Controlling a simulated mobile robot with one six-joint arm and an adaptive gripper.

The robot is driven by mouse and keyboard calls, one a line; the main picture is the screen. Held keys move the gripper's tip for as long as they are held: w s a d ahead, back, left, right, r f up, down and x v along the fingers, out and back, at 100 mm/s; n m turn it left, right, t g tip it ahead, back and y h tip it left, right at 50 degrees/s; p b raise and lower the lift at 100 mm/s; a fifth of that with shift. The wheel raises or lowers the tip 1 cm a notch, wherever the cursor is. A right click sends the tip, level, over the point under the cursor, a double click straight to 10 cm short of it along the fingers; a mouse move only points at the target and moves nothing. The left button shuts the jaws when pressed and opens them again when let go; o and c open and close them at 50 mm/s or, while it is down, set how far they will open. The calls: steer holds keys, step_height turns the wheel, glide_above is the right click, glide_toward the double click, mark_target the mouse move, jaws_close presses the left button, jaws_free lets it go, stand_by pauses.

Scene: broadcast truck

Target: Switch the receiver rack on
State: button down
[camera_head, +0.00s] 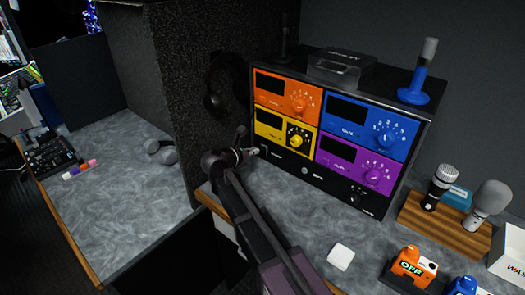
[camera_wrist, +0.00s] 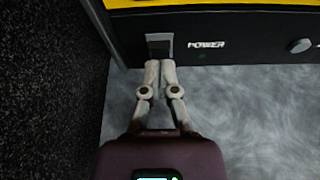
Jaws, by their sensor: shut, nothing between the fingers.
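The receiver rack (camera_head: 340,130) stands on the grey counter, with orange, blue, yellow and purple panels and dark displays. In the wrist view its lower black strip shows a rocker switch (camera_wrist: 159,46) in a grey frame, beside the word POWER and a small dim green dot (camera_wrist: 202,56). My gripper (camera_wrist: 160,64) is shut and empty, its fingertips at the lower edge of the switch; I cannot tell whether they touch it. In the head view my gripper (camera_head: 254,151) is at the rack's lower left corner, and the switch (camera_head: 264,150) is partly visible there.
A dark textured partition (camera_head: 190,100) stands close on the left. A wooden stand (camera_head: 445,222) with microphones, an orange OFF block (camera_head: 412,264) and a white square (camera_head: 341,257) are on the right. The counter before the rack is mostly clear.

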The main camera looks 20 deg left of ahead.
steer(key=shift+b+x, duration=0.45)
steer(key=shift+x, duration=1.05)
stand_by(1.4)
steer(key=p+v, duration=0.2)
steer(key=v, duration=0.5)
stand_by(0.8)
stand_by(0.5)
